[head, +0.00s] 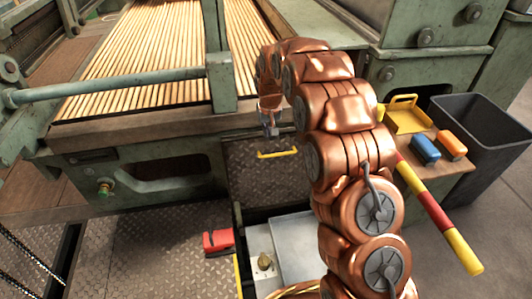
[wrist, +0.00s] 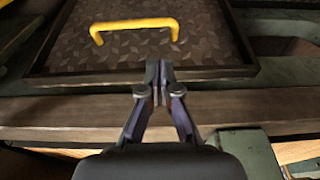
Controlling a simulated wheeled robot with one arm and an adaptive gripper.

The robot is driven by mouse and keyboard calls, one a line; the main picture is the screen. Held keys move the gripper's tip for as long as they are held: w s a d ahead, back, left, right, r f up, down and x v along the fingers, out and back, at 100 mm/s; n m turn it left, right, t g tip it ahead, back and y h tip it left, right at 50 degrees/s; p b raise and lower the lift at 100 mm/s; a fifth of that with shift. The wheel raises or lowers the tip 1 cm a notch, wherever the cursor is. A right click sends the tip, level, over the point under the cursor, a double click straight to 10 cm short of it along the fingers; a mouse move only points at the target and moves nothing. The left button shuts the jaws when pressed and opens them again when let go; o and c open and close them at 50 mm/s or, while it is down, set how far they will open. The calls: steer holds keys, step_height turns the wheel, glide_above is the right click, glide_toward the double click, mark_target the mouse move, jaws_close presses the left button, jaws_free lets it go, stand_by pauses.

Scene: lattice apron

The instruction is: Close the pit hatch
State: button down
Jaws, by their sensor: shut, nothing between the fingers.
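The pit hatch (head: 262,187) is a dark diamond-plate panel with a yellow handle (head: 278,154). It looks raised, standing behind the open pit (head: 295,245) and against the green machine. In the wrist view the hatch plate (wrist: 205,45) fills the upper middle, with the yellow handle (wrist: 135,25) near the top. My gripper (head: 270,130) is just above the hatch's top edge in the head view. In the wrist view my gripper (wrist: 158,72) has its fingertips together and empty, over the plate's near edge and apart from the handle. My arm hides the pit's right side.
A red box (head: 218,241) sits on the plate floor left of the pit. A red-and-yellow bar (head: 435,210) slants at right, near a wooden stand (head: 440,170) with blue and orange items. A dark bin (head: 485,130) stands farther right. The machine's slatted bed (head: 165,50) is behind.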

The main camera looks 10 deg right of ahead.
step_height(320, 180, down, 11)
steer(key=w+b, duration=0.2)
steer(key=b, duration=0.1)
steer(key=shift+w+r+b, duration=0.15)
steer(key=shift+w+b, duration=0.2)
steer(key=shift+b, duration=0.05)
steer(key=shift+s+r, duration=0.1)
steer(key=shift+s, duration=0.1)
